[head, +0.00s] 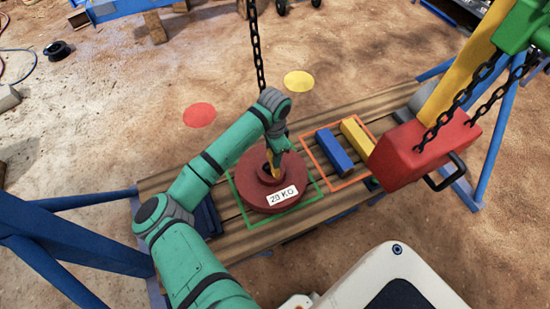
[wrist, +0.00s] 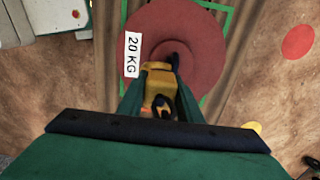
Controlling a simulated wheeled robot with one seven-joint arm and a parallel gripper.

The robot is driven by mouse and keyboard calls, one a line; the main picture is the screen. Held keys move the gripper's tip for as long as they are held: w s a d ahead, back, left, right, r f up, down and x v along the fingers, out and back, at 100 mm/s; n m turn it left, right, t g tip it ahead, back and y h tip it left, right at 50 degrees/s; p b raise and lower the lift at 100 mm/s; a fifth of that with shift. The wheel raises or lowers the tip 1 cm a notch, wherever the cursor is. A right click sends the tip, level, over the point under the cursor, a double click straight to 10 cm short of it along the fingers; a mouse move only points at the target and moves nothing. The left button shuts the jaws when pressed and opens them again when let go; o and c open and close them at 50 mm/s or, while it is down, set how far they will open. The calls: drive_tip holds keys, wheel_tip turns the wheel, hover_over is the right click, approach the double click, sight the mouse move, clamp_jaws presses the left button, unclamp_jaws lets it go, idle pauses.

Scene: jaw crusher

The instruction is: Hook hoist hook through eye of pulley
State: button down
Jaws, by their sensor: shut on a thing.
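The red round pulley (head: 252,192), with a white "20 KG" label, lies flat on the wooden bench inside a green outline. It also shows in the wrist view (wrist: 205,45). My gripper (head: 279,146) is above the pulley's raised hub, shut on the yellow hoist hook (wrist: 158,82). In the head view the yellow hook (head: 274,163) points down at the hub. In the wrist view a dark part (wrist: 173,60) shows at the hub beside the hook. The eye is mostly hidden, and I cannot tell whether the hook passes through it.
A black chain (head: 256,45) hangs behind my arm. A blue block (head: 334,149) and a yellow block (head: 356,136) lie in an orange outline to the right. A red box with a handle (head: 424,146) hangs at the right. Blue frame legs (head: 75,245) stand at the left.

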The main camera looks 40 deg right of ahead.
drive_tip(key=shift+w+d+r, duration=0.15)
drive_tip(key=shift+w+r, duration=0.4)
drive_tip(key=shift+r, duration=0.15)
drive_tip(key=shift+w+d+r, duration=0.15)
drive_tip(key=shift+w+r, duration=0.35)
drive_tip(key=shift+r, duration=0.2)
drive_tip(key=c, duration=1.2)
unclamp_jaws()
wheel_tip(320, 180, up, 11)
drive_tip(key=shift+d+f, duration=0.1)
drive_tip(key=shift+f, duration=0.05)
drive_tip(key=shift+d, duration=0.1)
